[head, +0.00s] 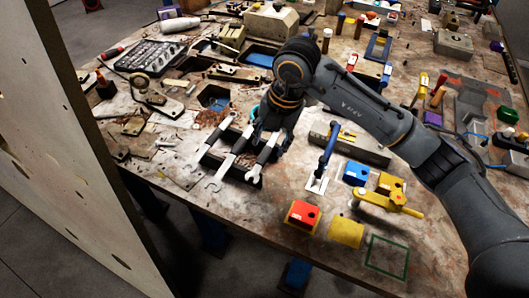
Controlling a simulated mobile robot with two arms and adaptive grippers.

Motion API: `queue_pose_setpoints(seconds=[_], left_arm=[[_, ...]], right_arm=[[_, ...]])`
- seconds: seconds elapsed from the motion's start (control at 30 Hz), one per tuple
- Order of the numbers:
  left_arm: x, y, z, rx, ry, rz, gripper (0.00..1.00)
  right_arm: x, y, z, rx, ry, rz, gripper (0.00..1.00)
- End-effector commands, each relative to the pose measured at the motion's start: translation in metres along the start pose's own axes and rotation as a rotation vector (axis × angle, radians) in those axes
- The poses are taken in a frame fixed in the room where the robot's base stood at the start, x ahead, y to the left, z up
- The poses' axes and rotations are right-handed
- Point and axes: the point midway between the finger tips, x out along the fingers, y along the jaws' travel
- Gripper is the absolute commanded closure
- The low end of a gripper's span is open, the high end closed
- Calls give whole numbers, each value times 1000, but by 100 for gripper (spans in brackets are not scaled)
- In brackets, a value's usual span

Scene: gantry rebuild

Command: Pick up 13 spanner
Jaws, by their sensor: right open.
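Three spanners with dark middles and pale open ends lie side by side near the front edge of the table: a left one (184,160), a middle one (216,182) and a right one (254,173). No size marking is readable, so I cannot tell which is the 13 spanner. They rest across dark bars of a holder. My right gripper (262,136) points down over the far end of the right spanner, with its fingers open. It hides part of that end, and I cannot tell whether it touches. My left gripper is not in view.
A red block (303,214), a yellow block (346,232), a blue block (355,173) and a blue-handled tool (327,150) stand right of the spanners. A black keypad-like box (153,57) lies at the back left. A pale panel (60,150) rises at the left.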

Motion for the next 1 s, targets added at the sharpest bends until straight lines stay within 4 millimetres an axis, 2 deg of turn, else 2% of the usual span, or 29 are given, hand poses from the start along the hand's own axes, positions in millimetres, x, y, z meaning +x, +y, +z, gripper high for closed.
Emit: queue_pose_setpoints(seconds=[0.17,0.37,0.5,0.77,0.87,1.0], left_arm=[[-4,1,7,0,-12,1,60],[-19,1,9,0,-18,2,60],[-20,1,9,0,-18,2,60],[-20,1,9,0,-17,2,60],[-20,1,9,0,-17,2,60],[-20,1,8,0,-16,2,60]], right_arm=[[11,1,1,0,1,-2,52],[37,5,12,2,3,-3,52],[55,4,12,0,2,-2,52],[59,4,12,-1,0,0,52],[59,4,12,-1,0,0,68],[59,4,12,-1,0,-1,97]])
